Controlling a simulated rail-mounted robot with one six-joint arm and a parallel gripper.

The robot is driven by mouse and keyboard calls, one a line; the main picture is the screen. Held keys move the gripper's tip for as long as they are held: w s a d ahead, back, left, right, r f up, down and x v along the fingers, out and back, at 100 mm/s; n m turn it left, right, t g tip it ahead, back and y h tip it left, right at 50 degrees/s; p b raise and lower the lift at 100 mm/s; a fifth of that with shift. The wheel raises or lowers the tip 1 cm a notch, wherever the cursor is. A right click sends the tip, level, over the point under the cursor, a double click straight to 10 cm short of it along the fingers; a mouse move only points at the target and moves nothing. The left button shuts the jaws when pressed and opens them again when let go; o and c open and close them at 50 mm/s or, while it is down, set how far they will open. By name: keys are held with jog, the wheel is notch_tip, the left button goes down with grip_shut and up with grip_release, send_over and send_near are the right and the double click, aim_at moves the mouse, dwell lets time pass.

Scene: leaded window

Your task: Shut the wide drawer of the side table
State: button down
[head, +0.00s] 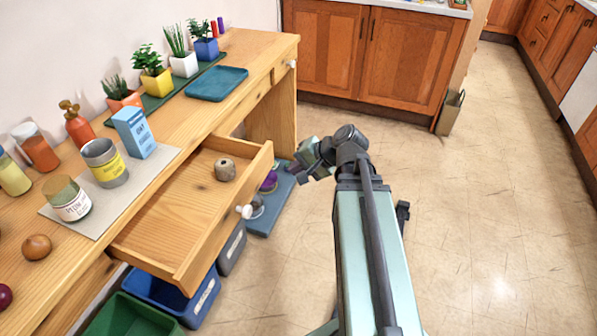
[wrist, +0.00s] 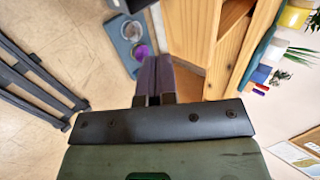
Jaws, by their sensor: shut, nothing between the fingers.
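The wide drawer (head: 188,220) of the wooden side table (head: 262,62) is pulled well out, with a small round beige object (head: 225,169) inside it. Its white knob (head: 244,211) is on the front panel, which faces right in the head view. My gripper (head: 303,176) is just beyond the far end of the drawer front, apart from it. In the wrist view its two dark purple fingers (wrist: 154,75) are together and hold nothing. Wooden parts of the table (wrist: 236,40) show right of the fingers there.
On the tabletop are potted plants (head: 153,75), a blue tray (head: 216,83), a blue carton (head: 133,132), jars and bottles. Below stand a blue bin (head: 172,292), a green bin (head: 130,318) and a blue mat (head: 270,213) with items. The floor to the right is clear.

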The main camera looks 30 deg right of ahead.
aim_at(262, 173)
jog(key=w+a+f+b, duration=0.1)
jog(key=w+a+f, duration=0.1)
jog(key=w+a, duration=0.1)
jog(key=w+a+f+b, duration=0.1)
jog(key=w+f, duration=0.1)
jog(key=shift+w+a+b, duration=0.15)
jog(key=shift+a+b, duration=0.15)
jog(key=shift+a, duration=0.05)
jog(key=shift+w+a, duration=0.4)
jog(key=shift+w, duration=0.1)
